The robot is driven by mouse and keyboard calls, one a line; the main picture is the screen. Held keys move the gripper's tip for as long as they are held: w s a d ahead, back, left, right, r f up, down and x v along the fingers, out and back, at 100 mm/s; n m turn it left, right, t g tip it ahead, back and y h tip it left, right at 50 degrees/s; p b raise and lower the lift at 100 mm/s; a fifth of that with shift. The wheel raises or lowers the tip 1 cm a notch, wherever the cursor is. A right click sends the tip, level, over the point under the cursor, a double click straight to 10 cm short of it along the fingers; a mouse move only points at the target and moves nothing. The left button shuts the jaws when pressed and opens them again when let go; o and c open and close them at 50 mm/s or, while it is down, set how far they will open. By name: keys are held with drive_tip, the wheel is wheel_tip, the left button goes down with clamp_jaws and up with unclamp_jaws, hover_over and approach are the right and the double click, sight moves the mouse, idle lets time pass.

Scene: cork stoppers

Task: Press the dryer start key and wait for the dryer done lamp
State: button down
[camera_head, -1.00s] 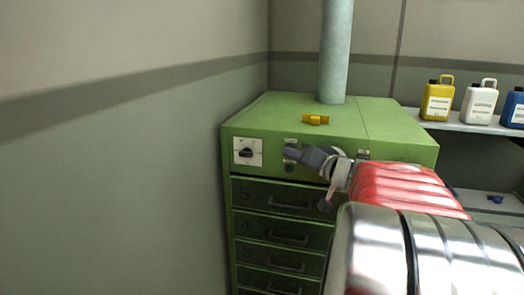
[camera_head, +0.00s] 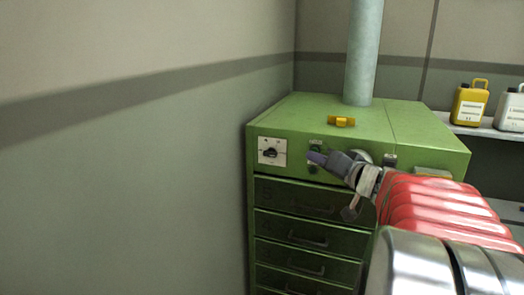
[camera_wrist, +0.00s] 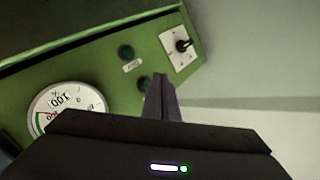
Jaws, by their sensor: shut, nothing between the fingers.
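The green dryer cabinet (camera_head: 415,140) stands against the back wall with a control strip above its drawers. Two small dark green round fittings sit on the strip, one above the other; which is the start key and which the done lamp I cannot tell, and neither looks brightly lit. In the wrist view one round fitting (camera_wrist: 126,52) is clear beside a small label, and the other round fitting (camera_wrist: 144,83) is partly hidden by my fingers. My gripper (camera_head: 316,158) is shut and empty, its purple tips (camera_wrist: 161,82) close in front of these fittings. Contact cannot be told.
A black rotary switch (camera_head: 271,152) on a white plate is left of the fittings. A round dial gauge (camera_wrist: 66,110) is on their other side. A yellow piece (camera_head: 341,121) lies on the cabinet top near the pipe (camera_head: 362,55). Jugs stand on the right shelf.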

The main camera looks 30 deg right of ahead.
drive_tip(key=shift+s+a, duration=0.8)
drive_tip(key=shift+a, duration=0.2)
drive_tip(key=shift+s+a, duration=0.75)
drive_tip(key=shift+a, duration=0.25)
